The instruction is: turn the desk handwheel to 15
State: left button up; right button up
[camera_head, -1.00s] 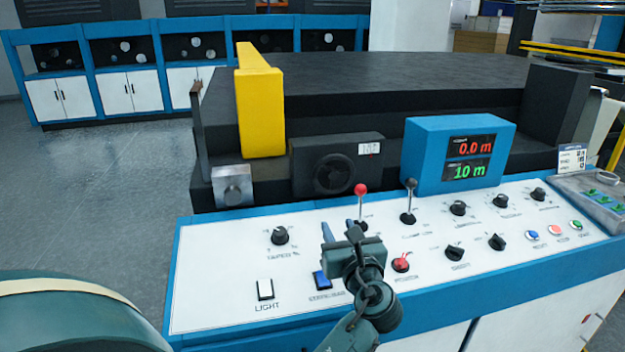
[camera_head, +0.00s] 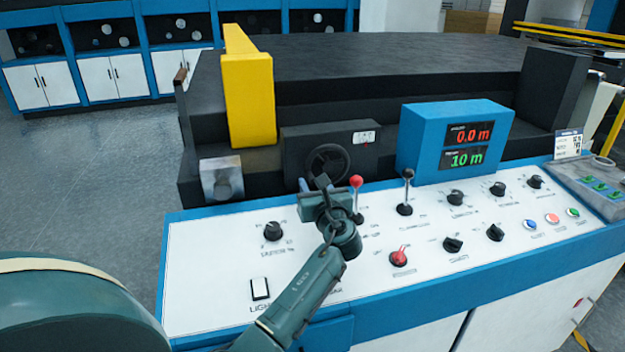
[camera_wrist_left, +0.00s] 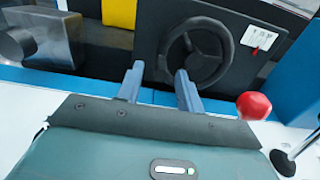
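The desk handwheel (camera_head: 328,165) is a black spoked wheel on a dark box at the back of the control desk. It also shows in the left wrist view (camera_wrist_left: 198,52), just beyond my fingertips. A small white counter plate (camera_head: 364,137) sits to the upper right of the wheel; its digits are too small to read. My left gripper (camera_head: 315,184) is in front of the wheel's lower part. In the wrist view the two fingers (camera_wrist_left: 158,80) are apart with nothing between them, pointing at the wheel's lower left. Contact cannot be told. My right gripper is not in view.
A red-knobbed lever (camera_head: 356,182) stands close to the right of my gripper. A black-knobbed lever (camera_head: 406,190) and a blue display box (camera_head: 425,150) reading 0.0 m and 10 m are farther right. A yellow block (camera_head: 250,100) and a metal block (camera_head: 222,180) lie left of the wheel.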

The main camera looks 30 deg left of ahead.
pick_arm(q)
jog(key=shift+x, duration=1.15)
jog(key=shift+d, duration=0.1)
grip_shut()
